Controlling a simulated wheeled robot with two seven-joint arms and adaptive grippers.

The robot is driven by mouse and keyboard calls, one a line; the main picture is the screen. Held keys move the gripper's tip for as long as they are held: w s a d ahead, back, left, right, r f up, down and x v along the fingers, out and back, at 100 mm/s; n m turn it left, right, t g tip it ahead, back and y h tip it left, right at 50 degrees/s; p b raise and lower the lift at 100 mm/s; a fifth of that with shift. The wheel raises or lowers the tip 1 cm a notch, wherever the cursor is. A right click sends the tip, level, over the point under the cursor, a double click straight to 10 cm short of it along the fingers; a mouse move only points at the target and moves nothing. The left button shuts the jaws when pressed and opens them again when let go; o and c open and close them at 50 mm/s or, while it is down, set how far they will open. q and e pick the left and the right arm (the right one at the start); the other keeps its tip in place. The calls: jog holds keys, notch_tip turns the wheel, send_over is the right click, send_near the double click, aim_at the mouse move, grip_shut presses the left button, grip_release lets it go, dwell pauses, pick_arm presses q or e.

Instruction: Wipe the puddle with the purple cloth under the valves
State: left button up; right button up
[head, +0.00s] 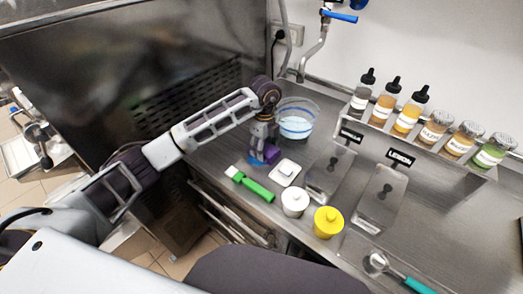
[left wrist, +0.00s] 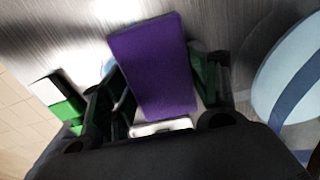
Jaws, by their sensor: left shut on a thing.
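My left gripper (head: 262,146) is shut on the purple cloth (head: 271,154), low over the steel counter. The cloth looks like a flat purple block between the fingers in the left wrist view (left wrist: 155,65). A small blue patch, which looks like the puddle (head: 255,161), shows right beside the gripper and cloth, partly hidden by them. I cannot tell whether the cloth touches the counter. A valve with a blue handle (head: 341,16) is on the wall above. My right gripper is not in view.
A clear tub with bluish liquid (head: 297,119) stands just behind the gripper. Several bottles and jars line a shelf (head: 420,139) at right.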

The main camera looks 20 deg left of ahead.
pick_arm(q)
jog(key=shift+w+d+f, duration=0.1)
jog(key=shift+w, duration=0.05)
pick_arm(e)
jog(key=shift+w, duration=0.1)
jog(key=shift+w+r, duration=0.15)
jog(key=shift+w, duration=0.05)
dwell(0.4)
pick_arm(q)
jog(key=shift+s+a+p, duration=0.4)
jog(key=shift+s+p, duration=0.05)
jog(key=shift+s, duration=0.35)
jog(key=shift+s+a+f, duration=0.1)
jog(key=shift+s+a, duration=0.1)
jog(key=shift+s, duration=0.35)
jog(key=shift+s+a, duration=0.15)
jog(key=shift+s, duration=0.35)
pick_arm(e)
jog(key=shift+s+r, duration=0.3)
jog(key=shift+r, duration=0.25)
pick_arm(q)
jog(key=shift+s+a+p, duration=0.1)
jog(key=shift+s+p, duration=0.05)
jog(key=shift+p, duration=0.15)
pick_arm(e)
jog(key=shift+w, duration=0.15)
